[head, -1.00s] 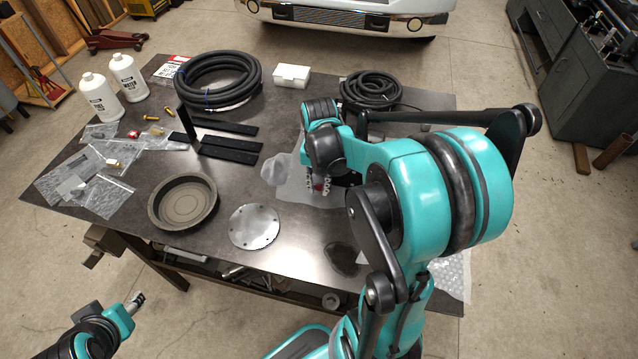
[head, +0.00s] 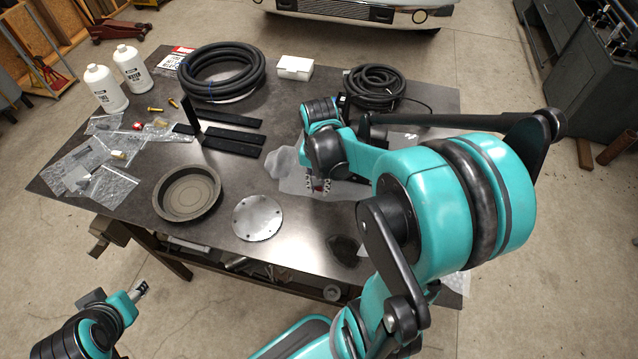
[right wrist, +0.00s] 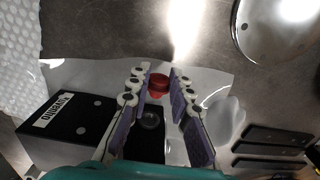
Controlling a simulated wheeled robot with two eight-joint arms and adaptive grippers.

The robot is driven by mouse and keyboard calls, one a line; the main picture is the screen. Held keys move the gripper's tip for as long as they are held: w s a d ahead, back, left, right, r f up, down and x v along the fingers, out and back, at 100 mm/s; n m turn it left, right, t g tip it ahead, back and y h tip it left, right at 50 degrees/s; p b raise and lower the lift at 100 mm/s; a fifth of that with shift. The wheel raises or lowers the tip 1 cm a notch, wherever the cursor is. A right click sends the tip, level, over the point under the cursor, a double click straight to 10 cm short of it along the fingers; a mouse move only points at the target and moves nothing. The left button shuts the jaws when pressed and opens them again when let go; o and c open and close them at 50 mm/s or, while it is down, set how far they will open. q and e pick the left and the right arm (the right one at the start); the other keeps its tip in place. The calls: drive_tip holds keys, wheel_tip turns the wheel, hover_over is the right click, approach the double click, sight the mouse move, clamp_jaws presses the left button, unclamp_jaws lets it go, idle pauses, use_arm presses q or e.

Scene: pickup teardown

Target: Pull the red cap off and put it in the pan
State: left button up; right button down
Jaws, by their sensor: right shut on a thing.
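The red cap (right wrist: 158,84) sits between the fingertips of my right gripper (right wrist: 158,86) in the right wrist view. The gripper is shut on it. Below the cap lies a black part with a round dark opening (right wrist: 150,118); I cannot tell whether the cap still touches it. In the head view my right gripper (head: 319,186) is over the clear plastic sheet (head: 291,184), and the arm hides much of that spot. The round dark pan (head: 188,194) stands empty on the table, left of the gripper. My left gripper (head: 140,290) is off the table at lower left; its jaws are too small to read.
A round metal plate (head: 257,217) lies between the pan and my right gripper. Black brackets (head: 233,145), a hose coil (head: 222,72), white bottles (head: 131,70) and plastic bags (head: 108,187) lie farther left and back. A black lettered box (right wrist: 70,122) is beside the gripper.

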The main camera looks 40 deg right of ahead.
use_arm(q)
wheel_tip(320, 180, up, 4)
drive_tip(key=p, duration=0.4)
drive_tip(key=shift+r, duration=0.15)
use_arm(e)
wheel_tip(320, 180, up, 5)
drive_tip(key=shift+r, duration=0.1)
